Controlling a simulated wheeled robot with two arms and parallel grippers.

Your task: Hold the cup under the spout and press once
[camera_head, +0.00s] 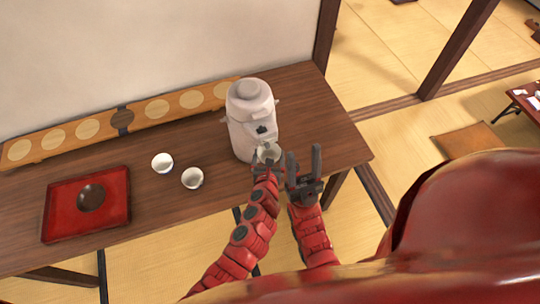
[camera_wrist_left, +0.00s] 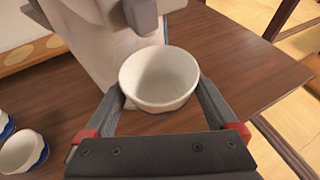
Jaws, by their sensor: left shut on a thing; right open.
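A white dispenser pot (camera_head: 250,115) with a round top knob stands near the right end of the wooden table. In the left wrist view its pale body and grey spout (camera_wrist_left: 141,14) show just behind and above a white cup. My left gripper (camera_head: 266,163) is shut on that cup (camera_wrist_left: 160,78), which is upright, looks empty, and sits below the spout at the pot's front. The cup's contact with the table cannot be told. My right gripper (camera_head: 303,172) is open and empty, fingers pointing up, just right of the left gripper.
Two white cups (camera_head: 162,162) (camera_head: 192,178) stand on the table (camera_head: 145,195) left of the pot. A red tray (camera_head: 60,212) with a dark round dish lies further left. A long board with pale discs (camera_head: 88,130) runs along the wall.

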